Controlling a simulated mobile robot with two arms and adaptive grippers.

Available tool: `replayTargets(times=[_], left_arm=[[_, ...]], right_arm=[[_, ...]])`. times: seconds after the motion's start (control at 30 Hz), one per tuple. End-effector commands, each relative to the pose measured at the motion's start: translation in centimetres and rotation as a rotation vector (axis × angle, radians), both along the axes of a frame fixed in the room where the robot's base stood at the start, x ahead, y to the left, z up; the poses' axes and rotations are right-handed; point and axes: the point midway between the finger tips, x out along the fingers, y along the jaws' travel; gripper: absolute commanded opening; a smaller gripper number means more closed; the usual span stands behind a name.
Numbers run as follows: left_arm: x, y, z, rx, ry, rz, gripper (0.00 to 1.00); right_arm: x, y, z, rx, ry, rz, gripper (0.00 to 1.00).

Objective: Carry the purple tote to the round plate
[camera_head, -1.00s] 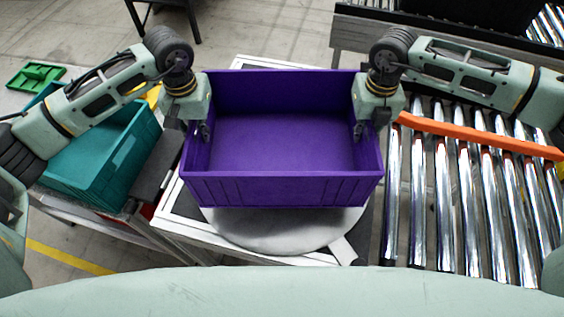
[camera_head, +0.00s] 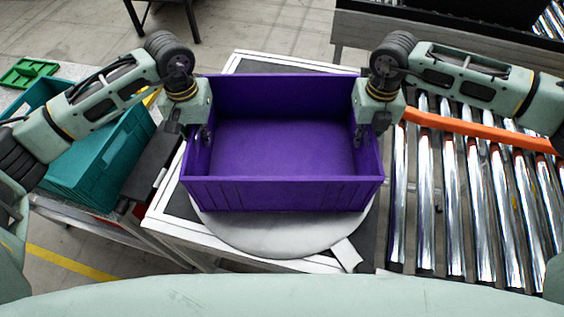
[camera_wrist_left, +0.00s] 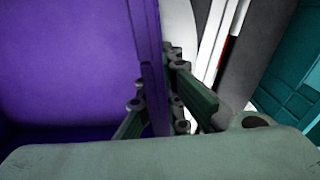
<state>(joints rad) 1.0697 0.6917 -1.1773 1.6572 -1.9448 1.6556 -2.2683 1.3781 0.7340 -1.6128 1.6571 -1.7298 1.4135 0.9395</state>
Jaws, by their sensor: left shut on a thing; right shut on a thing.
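The purple tote (camera_head: 284,194) is an empty open box held upright between my two grippers, over the round plate. My left gripper (camera_head: 203,135) is shut on the tote's left wall; the left wrist view shows its fingers (camera_wrist_left: 160,100) on both sides of that purple wall (camera_wrist_left: 148,60). My right gripper (camera_head: 364,130) is shut on the right wall. The round plate (camera_head: 290,238) is a grey disc, and its front part shows below the tote. The tote hides the rest. I cannot tell whether the tote touches the plate.
A teal tote (camera_head: 95,160) stands on the left, with a green part (camera_head: 28,72) behind it. A roller conveyor (camera_head: 455,200) with an orange rail (camera_head: 480,130) lies on the right. The plate sits on a white-framed table (camera_head: 185,228).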

Motion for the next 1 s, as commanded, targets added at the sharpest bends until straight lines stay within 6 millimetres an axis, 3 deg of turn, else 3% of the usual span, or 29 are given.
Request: replayTargets(times=[0.03, 0.07, 0.27, 0.63, 0.77, 1.0], left_arm=[[0.1, 0.1, -0.5, 0.002, -0.001, 0.002, 0.00], [0.0, 0.1, -0.4, 0.003, 0.000, 0.002, 0.08], [0.0, 0.1, -0.2, 0.002, 0.001, 0.001, 0.25], [0.1, 0.0, 0.2, 0.000, -0.002, 0.000, 0.25], [0.2, 0.0, 2.0, 0.000, -0.004, 0.001, 0.25], [0.2, 0.0, 7.2, 0.001, -0.004, 0.000, 0.25]], right_arm=[[0.1, -0.1, -0.5, -0.002, -0.002, -0.003, 0.00], [0.0, -0.1, -0.4, -0.003, -0.001, -0.003, 0.08], [0.0, -0.1, -0.2, -0.002, 0.000, -0.002, 0.25], [0.0, 0.0, -0.2, 0.000, 0.000, 0.000, 0.25], [0.0, 0.0, -0.2, 0.000, 0.000, 0.000, 0.25], [0.0, 0.0, -0.2, 0.000, 0.000, 0.000, 0.25]])
